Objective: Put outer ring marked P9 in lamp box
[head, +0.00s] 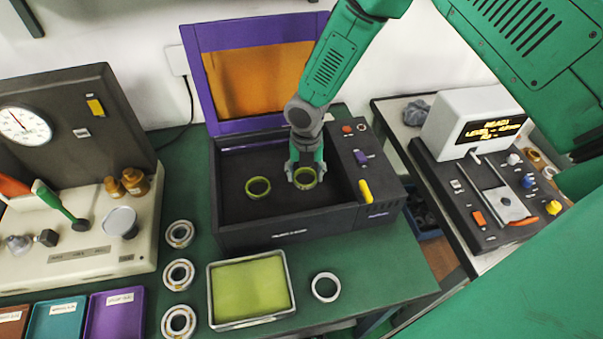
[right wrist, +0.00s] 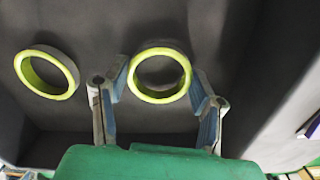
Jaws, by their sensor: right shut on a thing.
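The lamp box (head: 262,237) is an open dark box with its purple-framed, orange-windowed lid (head: 262,80) raised. My right gripper (head: 306,170) reaches down into it and is shut on a ring (head: 306,184), which looks yellow-green. In the right wrist view this ring (right wrist: 160,97) sits between the two fingertips (right wrist: 160,85), close to the box floor; I cannot tell whether it touches. A second yellow-green ring (head: 258,197) lies to its left on the box floor, also seen in the right wrist view (right wrist: 72,75). No P9 mark is readable on any ring. My left gripper is not in view.
Several silver bearings (head: 179,275) stand in a column left of a tray with a yellow-green pad (head: 288,262). A plain ring (head: 340,287) lies right of the tray. A gauge panel (head: 60,120) is at left, and a display device (head: 478,128) at right.

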